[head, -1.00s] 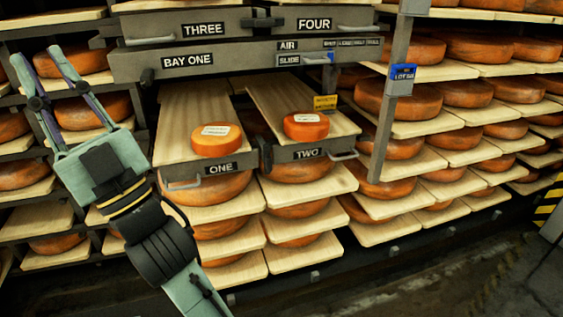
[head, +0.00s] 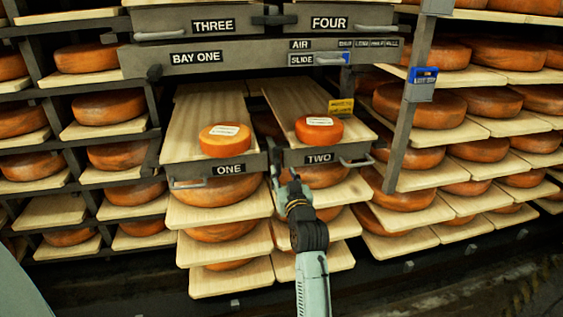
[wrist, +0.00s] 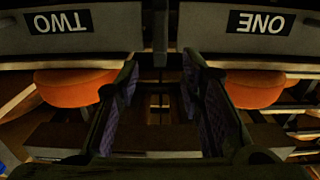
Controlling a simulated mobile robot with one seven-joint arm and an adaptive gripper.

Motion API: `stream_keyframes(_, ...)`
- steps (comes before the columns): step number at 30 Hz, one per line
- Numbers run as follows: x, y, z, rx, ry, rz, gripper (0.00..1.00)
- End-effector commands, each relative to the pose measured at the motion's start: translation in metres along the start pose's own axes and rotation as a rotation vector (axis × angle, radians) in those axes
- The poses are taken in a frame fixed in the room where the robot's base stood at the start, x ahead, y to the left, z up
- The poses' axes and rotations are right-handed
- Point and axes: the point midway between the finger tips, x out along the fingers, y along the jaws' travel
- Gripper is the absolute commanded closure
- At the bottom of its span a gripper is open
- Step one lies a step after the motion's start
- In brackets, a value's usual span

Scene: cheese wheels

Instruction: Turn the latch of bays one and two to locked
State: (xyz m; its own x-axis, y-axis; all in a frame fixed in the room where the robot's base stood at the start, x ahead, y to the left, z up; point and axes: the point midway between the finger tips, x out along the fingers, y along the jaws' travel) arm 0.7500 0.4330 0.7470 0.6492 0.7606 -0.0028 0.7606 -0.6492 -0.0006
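Drawer ONE (head: 212,172) and drawer TWO (head: 328,155) are pulled out side by side, each a wooden board with a grey front and a handle. A dark upright piece (head: 276,156) stands between their fronts; I cannot tell whether it is a latch or how it is set. My gripper (head: 284,178) is just below and in front of this gap. In the wrist view the open, empty fingers (wrist: 160,78) point at the gap between the upside-down fronts TWO (wrist: 60,28) and ONE (wrist: 260,28). A dark knob (head: 154,72) sits under the BAY ONE beam (head: 250,58).
An orange cheese with a white label sits on drawer ONE (head: 224,140), another on drawer TWO (head: 319,129). Drawers THREE (head: 213,26) and FOUR (head: 330,22) are above. Shelves of cheese wheels flank both sides. A grey post (head: 408,120) stands on the right.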

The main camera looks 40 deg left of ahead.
Motion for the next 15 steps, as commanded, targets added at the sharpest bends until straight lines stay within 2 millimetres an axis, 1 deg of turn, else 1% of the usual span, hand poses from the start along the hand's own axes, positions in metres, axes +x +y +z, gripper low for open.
stream_keyframes(1,0.011,-0.001,-0.002,0.000,0.000,-0.002,0.65)
stream_keyframes(6,0.043,-0.001,-0.003,-0.001,0.001,-0.002,0.65)
stream_keyframes(10,0.060,-0.001,-0.002,-0.001,0.001,0.000,0.65)
stream_keyframes(15,0.071,-0.001,-0.002,-0.001,0.002,0.000,0.65)
